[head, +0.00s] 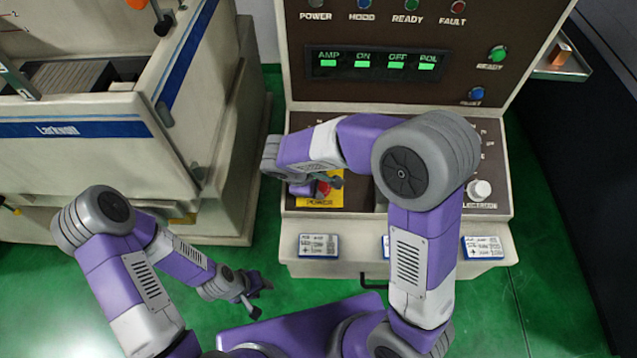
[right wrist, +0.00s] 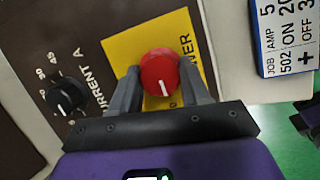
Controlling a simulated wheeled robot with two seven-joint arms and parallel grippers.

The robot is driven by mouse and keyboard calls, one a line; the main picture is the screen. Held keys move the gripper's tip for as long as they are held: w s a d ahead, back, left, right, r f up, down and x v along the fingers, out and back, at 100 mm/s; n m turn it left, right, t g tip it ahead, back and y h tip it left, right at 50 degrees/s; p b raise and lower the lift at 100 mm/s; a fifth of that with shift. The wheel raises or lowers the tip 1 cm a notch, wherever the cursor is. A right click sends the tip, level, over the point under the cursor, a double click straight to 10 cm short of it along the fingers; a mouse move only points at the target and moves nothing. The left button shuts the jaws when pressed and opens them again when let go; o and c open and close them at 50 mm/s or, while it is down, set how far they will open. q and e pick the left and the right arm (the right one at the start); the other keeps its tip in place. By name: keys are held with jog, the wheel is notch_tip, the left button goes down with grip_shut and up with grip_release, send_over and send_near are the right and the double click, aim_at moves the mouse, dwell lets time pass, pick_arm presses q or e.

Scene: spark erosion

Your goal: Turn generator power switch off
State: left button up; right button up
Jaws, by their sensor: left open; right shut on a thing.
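The red power knob (head: 323,188) sits on a yellow plate (head: 328,203) marked POWER, at the lower left of the generator's panel. In the right wrist view the red knob (right wrist: 160,72) carries a white line pointing towards the bottom of the picture. My right gripper (right wrist: 163,85) is shut on the knob, one finger on each side; in the head view my arm partly hides it. My left gripper (head: 250,293) is open and empty, low over the green floor, away from the generator.
A black current knob (right wrist: 66,95) is beside the yellow plate. The generator display (head: 375,65) shows green lit blocks. Job cards, such as the left one (head: 318,246), lie along the front ledge. A machine marked Larkwell (head: 80,160) stands at left.

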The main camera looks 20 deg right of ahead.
dwell(0.5)
jog(key=o, duration=1.1)
jog(key=shift+c, duration=0.2)
jog(key=shift+r, duration=0.1)
jog(key=v, duration=0.7)
jog(key=shift+r+p, duration=0.2)
jog(key=shift+p, duration=0.15)
jog(key=shift+a, duration=0.15)
